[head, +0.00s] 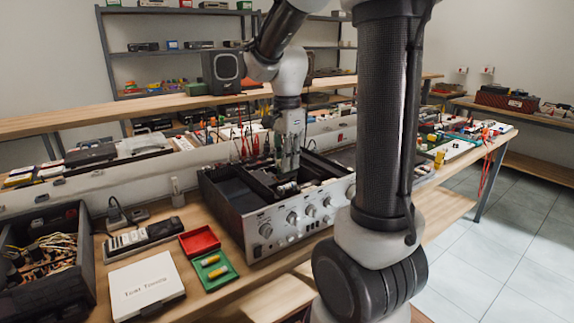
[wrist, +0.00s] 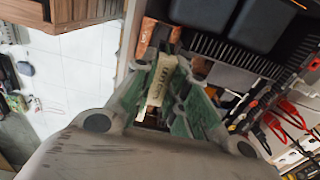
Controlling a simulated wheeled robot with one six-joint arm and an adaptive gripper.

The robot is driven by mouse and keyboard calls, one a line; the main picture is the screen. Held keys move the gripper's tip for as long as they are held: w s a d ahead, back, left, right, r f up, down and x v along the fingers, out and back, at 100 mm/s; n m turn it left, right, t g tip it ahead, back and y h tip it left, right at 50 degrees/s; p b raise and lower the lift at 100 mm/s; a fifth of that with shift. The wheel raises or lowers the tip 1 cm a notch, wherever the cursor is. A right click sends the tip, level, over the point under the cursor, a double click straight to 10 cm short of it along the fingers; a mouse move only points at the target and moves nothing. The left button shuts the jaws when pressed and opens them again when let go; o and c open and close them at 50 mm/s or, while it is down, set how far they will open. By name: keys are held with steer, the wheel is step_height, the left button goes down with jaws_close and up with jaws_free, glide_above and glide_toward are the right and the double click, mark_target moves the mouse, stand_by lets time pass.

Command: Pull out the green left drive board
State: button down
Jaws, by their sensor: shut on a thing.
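The open hi-fi amplifier (head: 262,229) stands on the wooden bench, with a silver knobbed front and dark insides. My gripper (head: 287,165) points down into its open top in the head view. In the wrist view my gripper (wrist: 163,72) is shut on a narrow cream piece (wrist: 155,85) with dark lettering, which I cannot read. Green shows on both sides of it, along the fingers. I cannot tell whether this piece belongs to the green left drive board. The board's body is not clearly seen, being hidden by the fingers and the amplifier's walls.
A red tray (head: 199,241) and a green tray (head: 215,268) with yellow parts lie left of the amplifier. A white box (head: 147,285) and a dark crate of wires (head: 83,250) are further left. Black blocks with fins (wrist: 240,22) are close beside my gripper.

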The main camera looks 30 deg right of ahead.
steer(key=shift+r, duration=2.7)
